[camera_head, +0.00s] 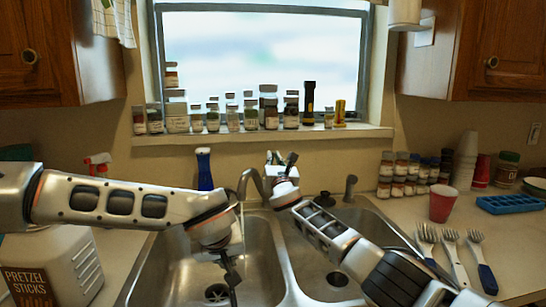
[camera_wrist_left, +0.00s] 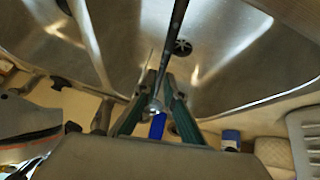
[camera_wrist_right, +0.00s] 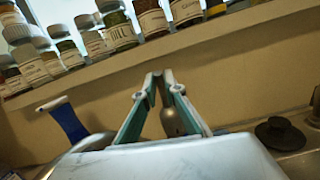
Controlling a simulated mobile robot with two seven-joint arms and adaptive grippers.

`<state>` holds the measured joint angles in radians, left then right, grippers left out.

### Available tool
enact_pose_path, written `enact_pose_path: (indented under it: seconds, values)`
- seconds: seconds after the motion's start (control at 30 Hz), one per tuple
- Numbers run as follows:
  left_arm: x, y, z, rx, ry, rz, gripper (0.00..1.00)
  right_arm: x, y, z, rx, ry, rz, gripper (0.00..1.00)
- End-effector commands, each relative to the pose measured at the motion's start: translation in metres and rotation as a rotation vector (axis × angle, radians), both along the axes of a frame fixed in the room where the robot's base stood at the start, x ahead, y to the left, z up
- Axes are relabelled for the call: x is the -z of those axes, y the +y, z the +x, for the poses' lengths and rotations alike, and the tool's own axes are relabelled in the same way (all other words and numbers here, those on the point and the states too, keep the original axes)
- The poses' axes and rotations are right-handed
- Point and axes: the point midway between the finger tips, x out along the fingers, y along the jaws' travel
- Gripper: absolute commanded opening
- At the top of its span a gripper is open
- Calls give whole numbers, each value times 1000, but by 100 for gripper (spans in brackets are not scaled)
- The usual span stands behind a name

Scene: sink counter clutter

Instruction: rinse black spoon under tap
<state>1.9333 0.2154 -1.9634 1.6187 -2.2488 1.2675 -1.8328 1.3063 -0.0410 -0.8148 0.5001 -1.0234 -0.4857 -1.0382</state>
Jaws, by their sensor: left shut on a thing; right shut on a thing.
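My left gripper (camera_head: 228,262) is over the left sink basin, shut on the black spoon (camera_head: 234,279), which hangs down toward the basin. The spoon's dark shaft (camera_wrist_left: 178,22) runs up from between the fingers (camera_wrist_left: 158,98) in the left wrist view. The metal tap (camera_head: 246,178) arches over the left basin, and a thin pale line like a water stream falls from it beside my left gripper. My right gripper (camera_head: 284,188) is beside the tap, shut on what looks like its metal handle (camera_wrist_right: 171,121); the grip itself is mostly hidden.
A blue bottle (camera_head: 204,172) stands behind the left basin. A pretzel container (camera_head: 55,265) is at the left. Forks (camera_head: 458,256), a red cup (camera_head: 441,204) and a blue tray (camera_head: 510,204) crowd the right counter. Jars line the windowsill (camera_head: 262,136). The right basin (camera_head: 335,262) looks empty.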

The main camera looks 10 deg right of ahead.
Motion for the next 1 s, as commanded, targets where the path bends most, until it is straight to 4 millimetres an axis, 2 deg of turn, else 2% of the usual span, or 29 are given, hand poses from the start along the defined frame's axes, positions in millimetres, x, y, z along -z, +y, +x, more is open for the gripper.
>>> enact_pose_path:
  seconds: [0.57,0.6,0.67,1.0]
  values:
    - [0,0,0,0,0,0,0,4,-2,-4,-4,-51,7,0]
    - [0,0,0,0,0,0,0,5,-2,-4,-4,-50,7,13]
    - [0,0,0,0,0,0,0,5,-1,-4,-5,-50,8,27]
    - [0,0,0,0,0,0,0,4,0,-4,-7,-51,8,27]
